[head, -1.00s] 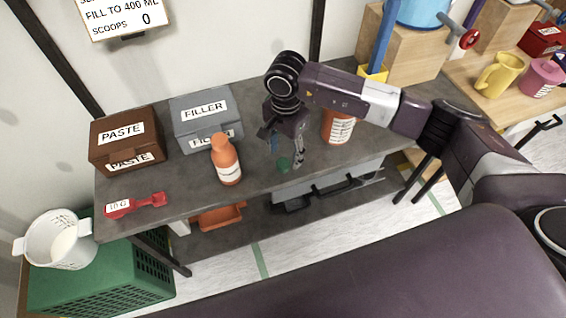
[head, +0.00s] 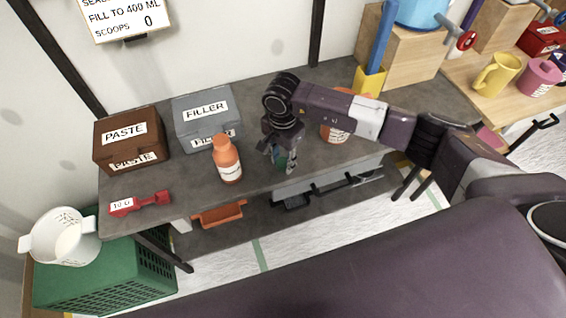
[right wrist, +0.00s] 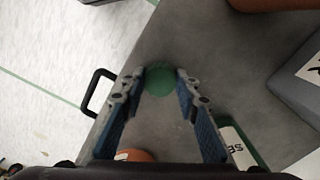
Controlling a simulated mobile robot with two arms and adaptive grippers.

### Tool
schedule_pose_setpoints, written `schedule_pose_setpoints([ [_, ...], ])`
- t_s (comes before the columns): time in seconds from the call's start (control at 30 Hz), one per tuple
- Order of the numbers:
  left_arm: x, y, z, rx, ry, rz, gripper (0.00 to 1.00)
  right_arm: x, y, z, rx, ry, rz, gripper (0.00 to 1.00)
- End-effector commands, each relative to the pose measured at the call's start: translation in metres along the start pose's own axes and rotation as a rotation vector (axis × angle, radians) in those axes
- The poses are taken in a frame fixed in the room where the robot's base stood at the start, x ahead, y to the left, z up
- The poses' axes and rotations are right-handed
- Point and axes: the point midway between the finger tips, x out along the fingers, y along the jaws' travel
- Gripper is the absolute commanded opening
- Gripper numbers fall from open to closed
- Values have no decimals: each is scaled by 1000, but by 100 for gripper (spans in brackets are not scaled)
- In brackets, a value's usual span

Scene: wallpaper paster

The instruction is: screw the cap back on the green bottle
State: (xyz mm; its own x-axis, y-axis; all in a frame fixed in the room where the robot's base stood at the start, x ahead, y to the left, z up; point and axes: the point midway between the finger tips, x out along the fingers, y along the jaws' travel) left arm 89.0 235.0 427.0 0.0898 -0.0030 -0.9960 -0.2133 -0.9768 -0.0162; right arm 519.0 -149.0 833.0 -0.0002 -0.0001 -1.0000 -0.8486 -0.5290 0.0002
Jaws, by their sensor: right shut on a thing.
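My right gripper (head: 281,164) points down over the front part of the grey table. Its fingers (right wrist: 160,84) are shut on a round green cap (right wrist: 160,76), seen between the fingertips in the right wrist view. Whether the cap still touches the table is hard to tell. The green bottle (right wrist: 258,152), with a white label starting "SE", shows partly in the right wrist view, beside the right finger and toward the back of the table. In the head view my arm hides most or all of it. My left gripper is not in view.
An orange bottle (head: 227,163) stands left of my gripper; another orange container (head: 333,133) is partly behind my arm. The table's front edge is close to the gripper.

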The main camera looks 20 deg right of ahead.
Motion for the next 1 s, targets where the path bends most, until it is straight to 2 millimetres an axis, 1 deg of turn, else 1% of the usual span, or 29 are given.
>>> schedule_pose_setpoints([
  [0.23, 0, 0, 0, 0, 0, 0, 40, 0, 0, 0, 0, 0, 0, 19],
  [0.37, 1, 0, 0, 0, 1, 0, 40, -4, -1, 0, 0, 1, -2, 19],
  [0.47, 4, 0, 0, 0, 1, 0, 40, -11, -1, -1, 0, 1, -3, 19],
  [0.57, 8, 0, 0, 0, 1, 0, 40, -25, -1, -1, -1, 2, -5, 19],
  [0.67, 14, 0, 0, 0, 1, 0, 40, -45, -2, -2, -1, 3, -6, 19],
  [1.0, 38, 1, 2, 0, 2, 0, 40, -142, -2, -1, -1, 4, -8, 19],
])
